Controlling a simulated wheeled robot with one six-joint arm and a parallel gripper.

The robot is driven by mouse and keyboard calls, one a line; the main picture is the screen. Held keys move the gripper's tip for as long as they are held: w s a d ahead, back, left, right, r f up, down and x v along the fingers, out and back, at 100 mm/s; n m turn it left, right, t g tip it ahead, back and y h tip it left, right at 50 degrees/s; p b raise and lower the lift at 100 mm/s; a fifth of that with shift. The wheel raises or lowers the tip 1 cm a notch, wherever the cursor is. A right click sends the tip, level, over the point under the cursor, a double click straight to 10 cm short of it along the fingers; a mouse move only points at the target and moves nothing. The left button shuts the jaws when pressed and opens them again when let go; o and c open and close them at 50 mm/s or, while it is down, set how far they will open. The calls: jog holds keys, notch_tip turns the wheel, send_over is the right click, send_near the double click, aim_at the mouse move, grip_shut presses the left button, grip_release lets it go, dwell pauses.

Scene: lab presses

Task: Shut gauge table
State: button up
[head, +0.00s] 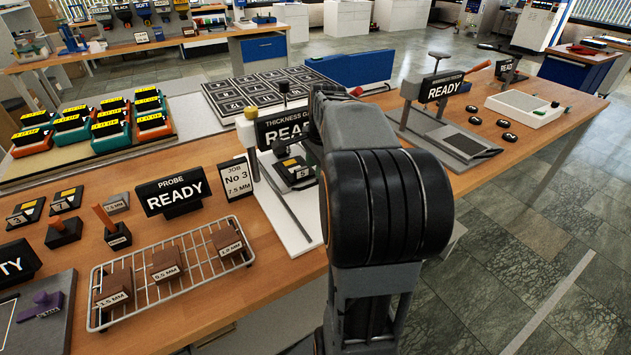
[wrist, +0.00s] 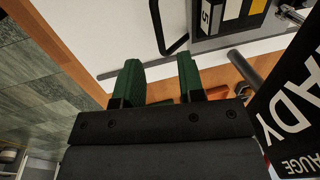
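The thickness gauge (head: 283,125) stands on a white base plate on the bench, with a black sign reading READY. Its table (head: 297,170) carries a dark block with a yellow patch, marked 5. In the wrist view the same dark block (wrist: 225,16) shows at the top, upside down, beside a black looped bar (wrist: 168,28) over the white plate. My gripper (wrist: 160,68) has its two green fingers apart, with nothing seen between them. The tips point toward the looped bar; I cannot tell whether they touch it. In the head view my arm hides the gripper and part of the gauge.
The gauge sign (wrist: 291,105) is close to the right finger in the wrist view. The JOB No 3, 7.5 MM card (head: 237,179) and PROBE sign (head: 173,192) stand to the left. A wire rack (head: 195,260) holds brown blocks. A press (head: 440,120) stands to the right.

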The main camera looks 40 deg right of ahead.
aim_at(316, 183)
jog(key=shift+w+f, duration=0.25)
jog(key=shift+f, duration=1.05)
jog(key=shift+w+f, duration=0.25)
jog(key=shift+f, duration=1.05)
jog(key=shift+c, duration=0.3)
grip_shut()
